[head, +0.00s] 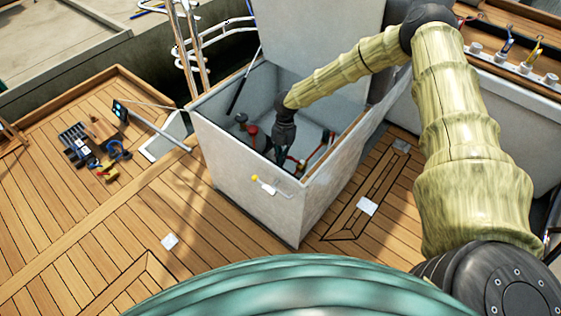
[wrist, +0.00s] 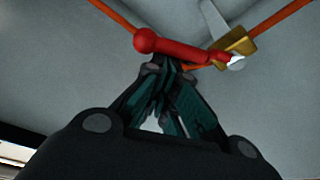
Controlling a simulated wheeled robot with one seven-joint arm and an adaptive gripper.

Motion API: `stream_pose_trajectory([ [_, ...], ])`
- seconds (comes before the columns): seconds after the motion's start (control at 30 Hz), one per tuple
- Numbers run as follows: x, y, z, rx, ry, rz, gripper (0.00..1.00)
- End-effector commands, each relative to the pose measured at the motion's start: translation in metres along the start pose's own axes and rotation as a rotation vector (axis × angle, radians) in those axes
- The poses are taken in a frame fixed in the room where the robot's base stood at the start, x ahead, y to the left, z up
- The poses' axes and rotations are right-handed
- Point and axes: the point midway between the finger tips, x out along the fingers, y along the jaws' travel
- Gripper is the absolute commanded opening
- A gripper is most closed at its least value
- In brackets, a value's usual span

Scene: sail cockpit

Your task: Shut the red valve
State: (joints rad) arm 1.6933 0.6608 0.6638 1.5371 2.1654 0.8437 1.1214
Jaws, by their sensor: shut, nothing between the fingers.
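The red valve handle (wrist: 185,50) shows in the wrist view as a red lever with a round knob at its left end. Its right end meets a brass fitting (wrist: 233,42) on an orange pipe (wrist: 285,14). The lever lies crosswise to the picture, slightly tilted. My gripper (wrist: 172,64) is shut and empty, its fingertips just below the lever in the picture, close to its knob half. I cannot tell whether they touch it. In the head view my gripper (head: 283,150) is down inside the open white locker (head: 250,180) and partly hides what lies behind it.
The locker's walls surround my gripper, and its raised lid (head: 305,40) stands behind. A red round-topped fitting (head: 252,131) is left of my gripper inside. Tools (head: 95,150) lie on the deck at left.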

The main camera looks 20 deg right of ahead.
Motion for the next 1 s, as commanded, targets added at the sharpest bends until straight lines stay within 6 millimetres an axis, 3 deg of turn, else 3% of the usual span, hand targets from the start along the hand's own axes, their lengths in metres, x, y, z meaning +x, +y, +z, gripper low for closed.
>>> stream_pose_trajectory([
  [0.43, -0.008, 0.006, 0.026, 0.325, 0.001, 0.105, 0.0],
  [1.0, -0.011, 0.006, 0.036, 0.318, 0.0, 0.102, 0.0],
])
